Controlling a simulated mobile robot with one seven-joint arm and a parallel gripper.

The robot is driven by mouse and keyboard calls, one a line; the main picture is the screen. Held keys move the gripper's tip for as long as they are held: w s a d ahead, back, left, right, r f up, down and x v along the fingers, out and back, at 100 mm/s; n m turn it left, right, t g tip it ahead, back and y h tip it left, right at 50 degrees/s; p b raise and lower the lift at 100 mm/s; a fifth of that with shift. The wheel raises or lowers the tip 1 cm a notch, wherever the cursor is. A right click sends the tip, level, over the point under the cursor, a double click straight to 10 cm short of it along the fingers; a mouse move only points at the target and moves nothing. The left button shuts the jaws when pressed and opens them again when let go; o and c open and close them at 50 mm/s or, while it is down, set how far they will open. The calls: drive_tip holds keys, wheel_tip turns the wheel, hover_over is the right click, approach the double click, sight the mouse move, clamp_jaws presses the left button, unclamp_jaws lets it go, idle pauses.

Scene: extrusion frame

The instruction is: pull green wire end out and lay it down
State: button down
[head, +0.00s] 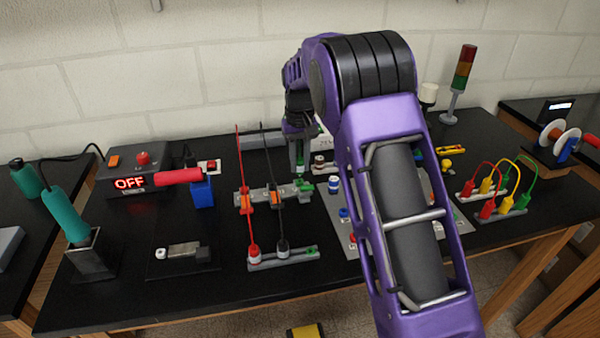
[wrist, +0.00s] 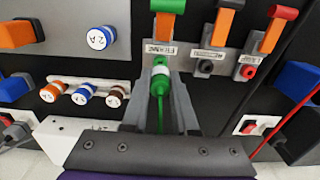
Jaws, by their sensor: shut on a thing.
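My gripper (wrist: 160,75) is shut on the green wire end (wrist: 160,84), which has a white band near its tip. In the head view my gripper (head: 300,168) is above the right end of the same terminal block (head: 262,196), and the wire itself is too small to make out.
Red (head: 243,190) and black (head: 272,190) wires stand up left of my gripper, between the terminal block and a lower grey strip (head: 282,260). A panel with blue-capped parts (head: 345,213) lies to the right, partly behind my arm. Bare black tabletop (head: 215,240) shows at left.

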sight(300, 158)
drive_tip(key=shift+r, duration=1.6)
